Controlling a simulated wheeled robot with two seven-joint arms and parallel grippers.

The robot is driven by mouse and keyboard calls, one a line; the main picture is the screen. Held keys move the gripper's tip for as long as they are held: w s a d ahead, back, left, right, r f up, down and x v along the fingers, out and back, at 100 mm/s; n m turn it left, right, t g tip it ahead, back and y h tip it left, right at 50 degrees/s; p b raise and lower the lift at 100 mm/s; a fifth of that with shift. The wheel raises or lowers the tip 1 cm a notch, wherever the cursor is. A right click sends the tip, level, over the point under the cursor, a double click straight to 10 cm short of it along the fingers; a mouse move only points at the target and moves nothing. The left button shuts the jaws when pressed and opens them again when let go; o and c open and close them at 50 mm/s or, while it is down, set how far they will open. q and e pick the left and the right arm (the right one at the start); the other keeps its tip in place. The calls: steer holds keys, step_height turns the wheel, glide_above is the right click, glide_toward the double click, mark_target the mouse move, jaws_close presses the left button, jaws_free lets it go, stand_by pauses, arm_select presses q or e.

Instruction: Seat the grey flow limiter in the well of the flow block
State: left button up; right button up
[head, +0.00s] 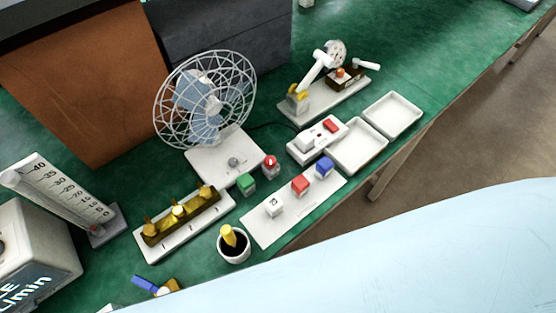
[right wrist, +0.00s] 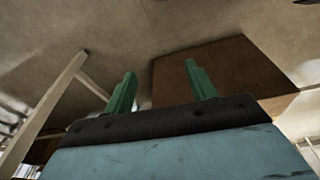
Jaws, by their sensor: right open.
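I cannot make out a grey flow limiter for certain in either view. No block with a clearly visible empty well shows; the brass block (head: 182,222) with several knobs on a white base may be the flow block, but I cannot tell. My right gripper (right wrist: 160,76) shows in the right wrist view with its two green fingers apart and nothing between them. It points at the floor and a brown panel, away from the tabletop objects. My left gripper is in neither view.
My pale blue body part covers the lower right.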

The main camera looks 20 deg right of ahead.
mark_target(272, 160)
steer(key=w+a+r+n+y+p, duration=0.1)
steer(key=w+r, duration=0.2)
steer(key=r, duration=0.6)
steer(key=w+a+r+n+t+y+p, duration=0.1)
steer(key=w+r, duration=0.3)
steer(key=r, duration=0.5)
steer(key=w+a+r+n+y+p, duration=0.1)
steer(key=w+r+n+p, duration=0.1)
steer(key=r, duration=0.7)
steer(key=shift+w+a+t, duration=0.3)
steer(key=shift+w, duration=0.5)
steer(key=w+r+n+y, duration=0.5)
steer(key=w+r+n, duration=0.2)
steer(key=w+r, duration=0.1)
steer(key=x, duration=1.2)
steer(key=shift+w+a, duration=0.1)
steer(key=shift+a, duration=0.4)
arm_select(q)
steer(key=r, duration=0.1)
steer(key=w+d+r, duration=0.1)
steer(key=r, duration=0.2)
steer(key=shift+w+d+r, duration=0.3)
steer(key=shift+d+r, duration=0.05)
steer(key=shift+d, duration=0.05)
arm_select(e)
steer(key=shift+f, duration=0.1)
jaws_close()
